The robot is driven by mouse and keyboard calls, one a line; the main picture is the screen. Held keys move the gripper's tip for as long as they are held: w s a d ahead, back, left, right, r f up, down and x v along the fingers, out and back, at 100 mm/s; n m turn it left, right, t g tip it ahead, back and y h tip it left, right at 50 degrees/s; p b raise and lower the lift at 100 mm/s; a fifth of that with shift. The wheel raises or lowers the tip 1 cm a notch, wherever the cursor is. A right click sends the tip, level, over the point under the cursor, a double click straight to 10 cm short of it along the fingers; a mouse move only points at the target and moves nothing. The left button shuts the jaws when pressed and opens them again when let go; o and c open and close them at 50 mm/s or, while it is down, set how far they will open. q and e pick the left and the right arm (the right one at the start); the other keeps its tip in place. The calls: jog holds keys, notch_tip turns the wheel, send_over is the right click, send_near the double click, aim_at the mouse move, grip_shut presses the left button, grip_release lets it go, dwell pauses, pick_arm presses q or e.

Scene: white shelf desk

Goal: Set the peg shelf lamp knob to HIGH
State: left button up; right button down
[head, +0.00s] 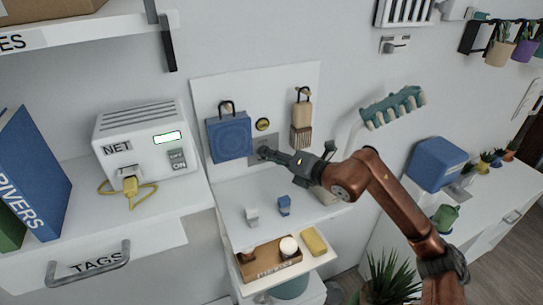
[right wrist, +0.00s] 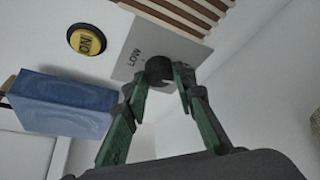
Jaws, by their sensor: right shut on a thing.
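The lamp knob (right wrist: 158,67) is a dark round knob on a grey metal plate (right wrist: 128,66) on the peg shelf's white back panel (head: 225,88). The word LOW shows on the plate in the right wrist view; other markings are hidden or too small to read. My right gripper (right wrist: 161,85) has its green-sided fingers on either side of the knob, shut on it. In the head view my right gripper (head: 266,153) reaches the plate from the right and covers the knob. The knob's setting cannot be told. My left gripper is not in view.
A round yellow button (head: 263,125) sits just above the plate. A blue hanging item (head: 230,137) is close on its left and a brush (head: 301,122) hangs to the right. Two small blocks stand on the shelf below, above an open drawer (head: 292,275).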

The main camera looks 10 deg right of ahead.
jog(key=shift+f+m+b, duration=0.3)
jog(key=shift+m+b, duration=0.2)
jog(key=shift+b, duration=0.3)
jog(key=shift+y, duration=0.4)
jog(key=shift+r, duration=0.2)
jog(key=c, duration=1.6)
grip_release()
jog(key=shift+s+d, duration=0.1)
jog(key=shift+d, duration=0.05)
jog(key=v, duration=1.1)
jog(key=shift+s+d, duration=0.15)
jog(key=shift+s, duration=0.15)
